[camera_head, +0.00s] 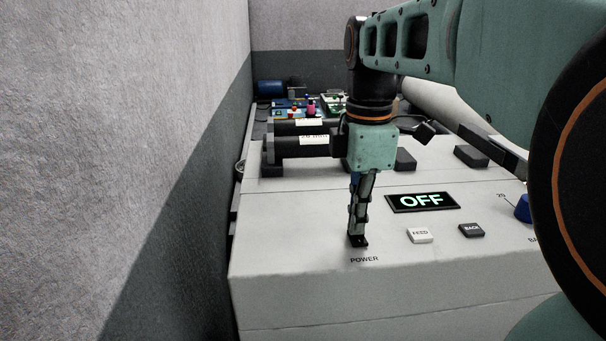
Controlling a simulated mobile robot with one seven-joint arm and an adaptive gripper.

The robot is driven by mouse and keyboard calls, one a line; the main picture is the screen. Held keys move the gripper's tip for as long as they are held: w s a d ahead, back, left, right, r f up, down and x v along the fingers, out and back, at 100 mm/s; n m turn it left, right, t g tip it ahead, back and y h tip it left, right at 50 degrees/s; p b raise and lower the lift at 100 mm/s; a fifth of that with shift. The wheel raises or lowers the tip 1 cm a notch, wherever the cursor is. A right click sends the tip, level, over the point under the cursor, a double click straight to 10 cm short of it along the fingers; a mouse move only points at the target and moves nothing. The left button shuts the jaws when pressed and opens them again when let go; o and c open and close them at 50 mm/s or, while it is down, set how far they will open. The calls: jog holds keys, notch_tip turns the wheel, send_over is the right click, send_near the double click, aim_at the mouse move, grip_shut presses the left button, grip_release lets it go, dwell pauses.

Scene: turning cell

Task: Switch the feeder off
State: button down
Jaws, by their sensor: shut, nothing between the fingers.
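The feeder (300,268) is a large pale grey box with a sloping top panel. Its black display (422,201) reads OFF in green letters. My gripper (358,243) is shut and points down, its fingertips at the panel just above the POWER label (364,260). The power control itself is hidden behind or under the fingertips. I cannot tell whether they touch it.
A white FEED button (420,235), a dark BACK button (471,230) and a blue knob (523,208) lie to the right. Dark cylinders (305,146) lie behind my gripper. A grey wall (130,150) stands close on the left.

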jog(key=shift+r+p, duration=3.15)
jog(key=shift+r, duration=0.35)
